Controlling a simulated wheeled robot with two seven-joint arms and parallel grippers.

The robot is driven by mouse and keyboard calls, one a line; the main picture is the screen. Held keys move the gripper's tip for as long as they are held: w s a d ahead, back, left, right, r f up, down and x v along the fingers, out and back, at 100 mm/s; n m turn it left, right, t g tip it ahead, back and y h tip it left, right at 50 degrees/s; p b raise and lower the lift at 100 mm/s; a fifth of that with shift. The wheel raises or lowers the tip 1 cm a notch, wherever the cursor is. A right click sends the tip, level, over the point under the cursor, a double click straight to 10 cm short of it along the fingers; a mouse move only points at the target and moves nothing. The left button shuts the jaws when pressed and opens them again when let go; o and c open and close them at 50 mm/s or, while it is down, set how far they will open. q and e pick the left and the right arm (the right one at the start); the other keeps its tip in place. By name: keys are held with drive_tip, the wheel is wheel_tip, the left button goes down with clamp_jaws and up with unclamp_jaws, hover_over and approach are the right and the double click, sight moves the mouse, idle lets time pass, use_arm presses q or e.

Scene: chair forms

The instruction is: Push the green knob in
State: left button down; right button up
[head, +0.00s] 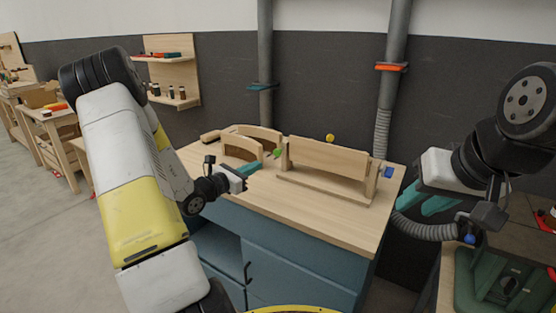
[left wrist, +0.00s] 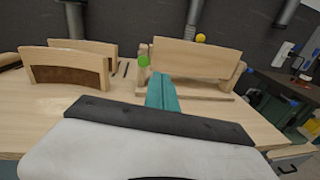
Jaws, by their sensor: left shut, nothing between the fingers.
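The green knob (head: 277,153) sits at the left end of the wooden chair form (head: 328,159) on the workbench. In the left wrist view the green knob (left wrist: 143,60) is on the form's left upright, just left of and beyond my fingertips. My left gripper (head: 254,167) is shut and empty over the bench top, left of the knob; a gap seems to show between them. Its teal fingers (left wrist: 162,88) lie together in the left wrist view. My right gripper (head: 423,203) is open and empty right of the bench, its teal fingers apart.
A yellow knob (head: 330,137) is behind the form and a blue knob (head: 387,172) at its right end. Curved wooden pieces (head: 243,150) stand at the bench's back left. The bench top (head: 290,207) is clear in front. Ducts (head: 390,85) rise behind.

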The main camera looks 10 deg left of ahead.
sight(276, 152)
use_arm(q)
drive_tip(key=a+f+n, duration=0.1)
drive_tip(key=a+n+y, duration=0.1)
drive_tip(key=a, duration=0.1)
drive_tip(key=shift+f+t+y, duration=0.3)
drive_tip(key=shift+f+t, duration=0.1)
drive_tip(key=x, duration=1.4)
drive_tip(key=shift+d, duration=0.15)
drive_tip(key=shift+w+d, duration=0.1)
drive_tip(key=shift+w, duration=0.05)
drive_tip(key=shift+x, duration=1.05)
drive_tip(key=shift+w+r, duration=0.1)
drive_tip(key=shift+r, duration=0.05)
